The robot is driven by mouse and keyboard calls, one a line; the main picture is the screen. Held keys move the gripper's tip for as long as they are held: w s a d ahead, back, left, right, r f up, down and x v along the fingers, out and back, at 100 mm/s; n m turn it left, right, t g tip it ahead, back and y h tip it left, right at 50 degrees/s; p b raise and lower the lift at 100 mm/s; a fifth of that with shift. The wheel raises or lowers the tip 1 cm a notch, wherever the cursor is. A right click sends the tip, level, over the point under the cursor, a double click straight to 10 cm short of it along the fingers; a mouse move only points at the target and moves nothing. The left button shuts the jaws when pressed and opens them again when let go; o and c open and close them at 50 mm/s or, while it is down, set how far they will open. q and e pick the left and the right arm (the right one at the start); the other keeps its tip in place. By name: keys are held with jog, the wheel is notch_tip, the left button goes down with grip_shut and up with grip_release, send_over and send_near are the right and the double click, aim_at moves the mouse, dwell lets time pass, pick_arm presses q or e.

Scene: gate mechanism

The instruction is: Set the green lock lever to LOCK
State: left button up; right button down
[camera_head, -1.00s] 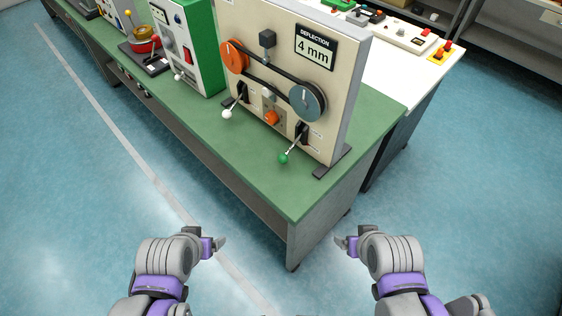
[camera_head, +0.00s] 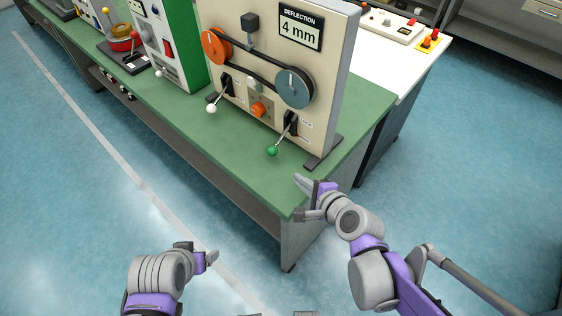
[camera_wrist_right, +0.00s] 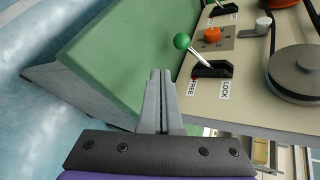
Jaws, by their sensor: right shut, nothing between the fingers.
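The green lock lever has a round green knob (camera_head: 272,151) on a metal stem, coming out of a black slot at the panel's lower right. In the right wrist view the green knob (camera_wrist_right: 182,41) leans to the FREE side, away from the LOCK label (camera_wrist_right: 225,90). My right gripper (camera_head: 301,181) is over the bench's front right corner, below and right of the knob, apart from it. In its wrist view the fingers (camera_wrist_right: 159,74) are shut and empty, pointing toward the lever area. My left gripper (camera_head: 212,257) is low, over the floor, its finger opening unclear.
The panel (camera_head: 262,60) stands on the green bench (camera_head: 230,135) with a belt, two pulleys, an orange knob (camera_head: 258,110) and a white-knobbed lever (camera_head: 212,108) left of the green one. A green-sided box (camera_head: 190,45) stands further left. The floor in front is clear.

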aim_at(273, 150)
jog(key=w+m, duration=0.1)
jog(key=w+m+t, duration=0.1)
jog(key=m, duration=0.1)
jog(key=w+m, duration=0.1)
jog(key=m, duration=0.1)
jog(key=shift+w+a+f+b, duration=0.1)
jog(key=shift+a+f+b, duration=0.1)
jog(key=shift+f+b, duration=0.15)
jog(key=x, duration=0.5)
jog(key=b+x, duration=0.1)
jog(key=x, duration=0.3)
jog(key=shift+w+a+r, duration=0.1)
jog(key=shift+w+a, duration=0.05)
jog(key=shift+w, duration=0.25)
jog(key=shift+r, duration=0.15)
